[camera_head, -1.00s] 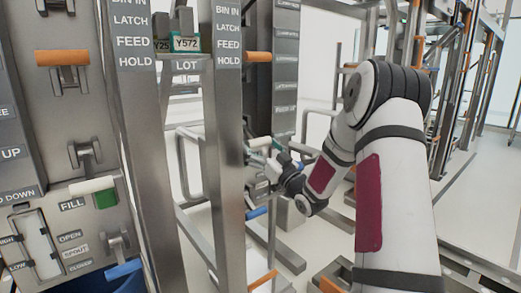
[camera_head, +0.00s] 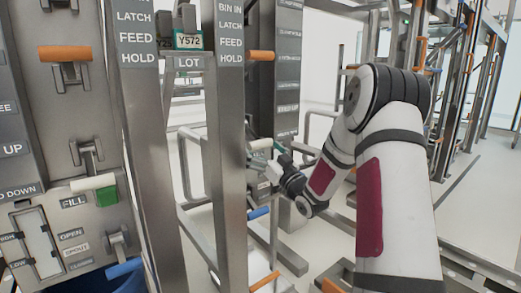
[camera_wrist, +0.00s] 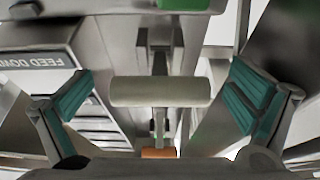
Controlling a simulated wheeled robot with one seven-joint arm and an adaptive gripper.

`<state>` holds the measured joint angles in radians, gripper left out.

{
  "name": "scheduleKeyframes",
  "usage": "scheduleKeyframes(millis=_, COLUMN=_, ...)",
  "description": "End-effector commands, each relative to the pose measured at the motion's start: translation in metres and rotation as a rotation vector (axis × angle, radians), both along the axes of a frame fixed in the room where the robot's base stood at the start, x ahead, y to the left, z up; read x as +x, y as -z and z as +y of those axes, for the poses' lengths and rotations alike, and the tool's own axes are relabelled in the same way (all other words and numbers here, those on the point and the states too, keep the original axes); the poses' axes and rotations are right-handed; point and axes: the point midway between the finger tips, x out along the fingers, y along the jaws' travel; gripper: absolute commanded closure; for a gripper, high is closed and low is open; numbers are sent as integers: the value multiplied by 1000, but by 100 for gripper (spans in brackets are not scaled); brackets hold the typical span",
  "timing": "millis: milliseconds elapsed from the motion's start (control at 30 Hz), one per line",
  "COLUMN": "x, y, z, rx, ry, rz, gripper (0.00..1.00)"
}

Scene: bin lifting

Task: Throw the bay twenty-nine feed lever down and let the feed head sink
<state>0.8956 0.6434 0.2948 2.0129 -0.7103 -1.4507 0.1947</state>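A lever with a pale, off-white bar handle (camera_wrist: 160,92) stands out from a grey panel in the wrist view, beside an upside-down "FEED DOWN" label (camera_wrist: 40,61). My gripper (camera_wrist: 158,103) is open, with one teal-padded finger on each side of the handle and gaps at both ends. In the head view my gripper (camera_head: 268,170) is low behind the right steel post, close to the pale handle (camera_head: 260,145), and partly hidden. The feed head cannot be made out. No bay number twenty-nine is readable.
An orange handle (camera_wrist: 158,153) and a green part (camera_wrist: 185,4) lie near the lever. In the head view, steel posts (camera_head: 229,150) stand left of my gripper, with a blue handle (camera_head: 258,213) below. A nearer panel has a similar white lever (camera_head: 93,183).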

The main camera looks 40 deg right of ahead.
Motion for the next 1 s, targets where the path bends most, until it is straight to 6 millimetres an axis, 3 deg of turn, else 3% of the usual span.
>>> scheduleKeyframes(millis=267, x=-8, y=3, z=-1, rx=0, ry=0, rz=1, gripper=0)
scheduleKeyframes(millis=700, x=-83, y=33, z=-4, rx=1, ry=2, rz=1, gripper=0)
scheduleKeyframes(millis=1000, x=-110, y=44, z=-4, rx=0, ry=0, rz=-1, gripper=0)
